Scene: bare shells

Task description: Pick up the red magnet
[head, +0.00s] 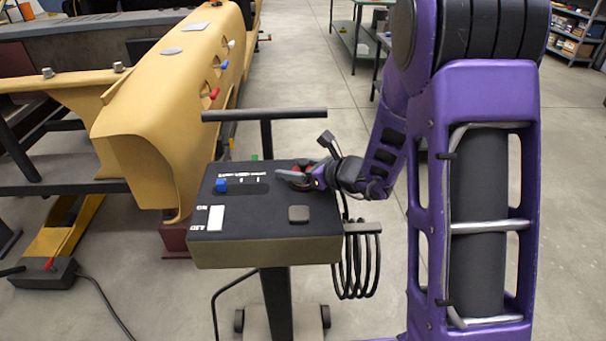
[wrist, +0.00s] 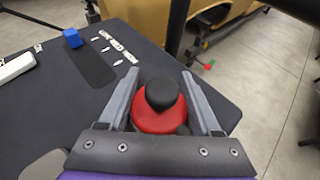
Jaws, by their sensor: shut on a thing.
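A round red piece with a black knob on top, which looks like the red magnet (wrist: 160,121), sits between the two grey fingers of my gripper (wrist: 161,76) in the wrist view. The fingers are shut on it, one on each side. In the head view my gripper (head: 300,178) is over the back right of the dark console top (head: 258,222), and only a little red shows around it. I cannot tell whether the magnet still touches the console.
A dark handlebar (head: 264,115) stands behind. Black cable coils (head: 357,265) hang at the right. A yellow machine shell (head: 165,110) is at the left.

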